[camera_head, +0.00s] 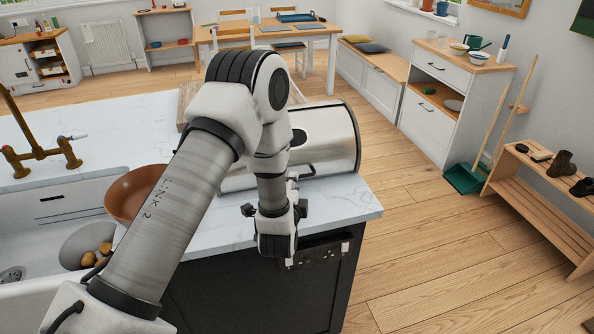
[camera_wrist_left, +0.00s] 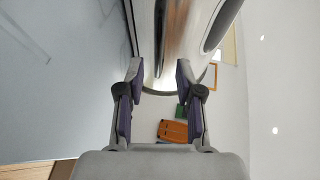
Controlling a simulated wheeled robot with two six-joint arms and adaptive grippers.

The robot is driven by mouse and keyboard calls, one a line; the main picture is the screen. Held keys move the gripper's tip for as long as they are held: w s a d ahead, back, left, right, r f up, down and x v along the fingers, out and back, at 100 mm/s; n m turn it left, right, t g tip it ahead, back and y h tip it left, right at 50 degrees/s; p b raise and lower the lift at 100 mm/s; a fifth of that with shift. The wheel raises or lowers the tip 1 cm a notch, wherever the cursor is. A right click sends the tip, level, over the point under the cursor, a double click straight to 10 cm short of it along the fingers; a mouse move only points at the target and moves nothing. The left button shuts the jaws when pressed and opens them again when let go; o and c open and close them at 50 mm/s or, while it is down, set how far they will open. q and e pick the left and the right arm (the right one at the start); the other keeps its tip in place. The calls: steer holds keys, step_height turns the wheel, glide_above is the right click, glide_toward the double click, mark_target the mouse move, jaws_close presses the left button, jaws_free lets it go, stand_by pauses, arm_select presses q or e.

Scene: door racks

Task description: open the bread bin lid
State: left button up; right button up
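The bread bin (camera_head: 325,135) is a shiny metal drum on the counter, partly hidden behind my left arm. Its curved front looks closed, with a dark oval mark on it; my arm hides much of the lid. My left gripper (camera_head: 292,176) is low at the front of the bin, its fingertips hard to make out in the head view. In the left wrist view the gripper (camera_wrist_left: 159,75) has its fingers apart. The bin's metal side (camera_wrist_left: 193,25) fills the top, and a narrow bar-like part lies between the fingertips, not visibly gripped. My right gripper is out of view.
The white counter (camera_head: 345,205) ends at an edge just right of the bin. A brown bowl (camera_head: 130,195) sits by the sink at the left, with a brass tap (camera_head: 40,150) behind. A wooden board (camera_head: 188,95) is behind my arm. Open wooden floor lies to the right.

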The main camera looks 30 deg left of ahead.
arm_select(q)
steer(key=x, duration=0.4)
steer(key=shift+w+a+f+p, duration=0.2)
steer(key=shift+w+a+p, duration=0.1)
steer(key=shift+p, duration=0.1)
steer(key=shift+w+a+f, duration=0.15)
steer(key=shift+w+f, duration=0.05)
steer(key=shift+w, duration=0.05)
steer(key=shift+s+r, duration=0.15)
steer(key=shift+s+d+r, duration=0.1)
steer(key=shift+d, duration=0.1)
jaws_close()
